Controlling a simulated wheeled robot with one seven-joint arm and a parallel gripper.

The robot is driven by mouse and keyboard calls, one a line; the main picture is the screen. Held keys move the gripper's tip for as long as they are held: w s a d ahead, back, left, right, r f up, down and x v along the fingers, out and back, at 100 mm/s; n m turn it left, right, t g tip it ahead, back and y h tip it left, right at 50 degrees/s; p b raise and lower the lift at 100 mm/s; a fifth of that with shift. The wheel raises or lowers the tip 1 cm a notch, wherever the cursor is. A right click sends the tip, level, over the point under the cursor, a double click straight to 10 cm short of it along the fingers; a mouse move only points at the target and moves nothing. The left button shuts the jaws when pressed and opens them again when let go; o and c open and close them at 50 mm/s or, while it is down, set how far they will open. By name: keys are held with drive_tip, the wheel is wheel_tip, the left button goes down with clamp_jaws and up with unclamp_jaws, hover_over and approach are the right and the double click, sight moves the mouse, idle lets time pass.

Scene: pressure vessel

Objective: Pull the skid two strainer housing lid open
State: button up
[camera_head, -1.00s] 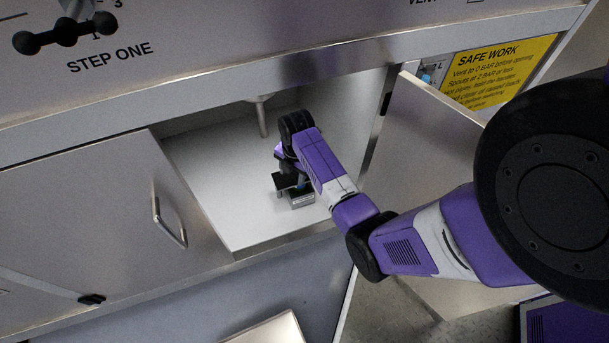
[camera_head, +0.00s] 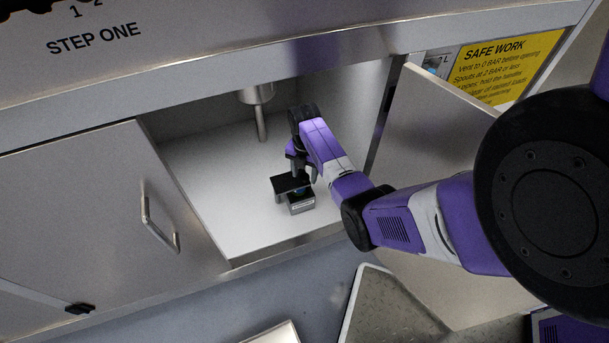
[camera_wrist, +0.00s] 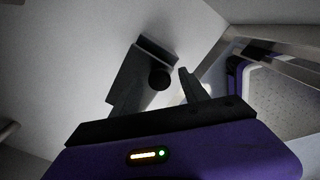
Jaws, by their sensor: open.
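The strainer housing is a small grey box (camera_head: 301,205) with a label on its front, on the floor of the open cabinet bay. A flat black plate, apparently its lid (camera_head: 288,184), sits above and left of the box. A bit of blue shows between them. My gripper (camera_head: 301,174) is open, pointing down right at the plate. In the wrist view, a dark slab (camera_wrist: 152,50) and a round dark knob (camera_wrist: 160,79) lie just beyond and between the spread fingers (camera_wrist: 160,88). I cannot tell whether the fingers touch the knob.
A metal spout (camera_head: 261,122) hangs from the bay's ceiling behind my gripper. A closed door with a handle (camera_head: 159,220) is at left. An open door (camera_head: 450,125) stands at right, close to my arm. The bay floor (camera_head: 205,170) left of the housing is clear.

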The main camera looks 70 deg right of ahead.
clamp_jaws()
idle(1.5)
